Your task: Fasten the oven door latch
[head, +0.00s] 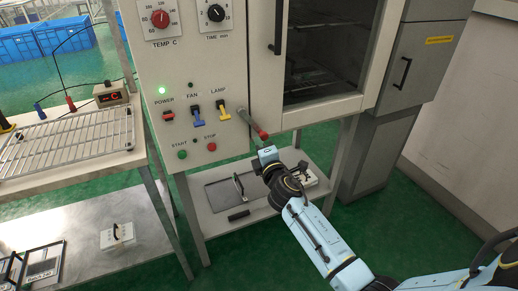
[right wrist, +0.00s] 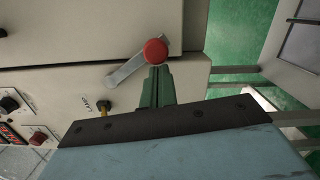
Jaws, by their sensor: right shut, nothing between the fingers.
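The oven door latch (head: 252,122) is a grey lever with a red knob (head: 264,136), pivoted on the control panel beside the door's lower left corner. It slants down and right across the door's corner. In the right wrist view the lever (right wrist: 126,66) ends in the red knob (right wrist: 155,51). The oven door (head: 318,55), with a dark window and black handle, looks closed. My right gripper (head: 267,154) is shut and empty just below the knob. In the right wrist view its fingers (right wrist: 156,86) point at the knob; I cannot tell whether they touch. My left gripper is not in view.
The control panel carries dials, a green power light (head: 162,91), coloured switches (head: 196,114) and start and stop buttons. A wire rack (head: 68,142) lies on the bench at left. A grey cabinet (head: 405,85) stands right of the oven. A lower shelf (head: 215,222) holds small items.

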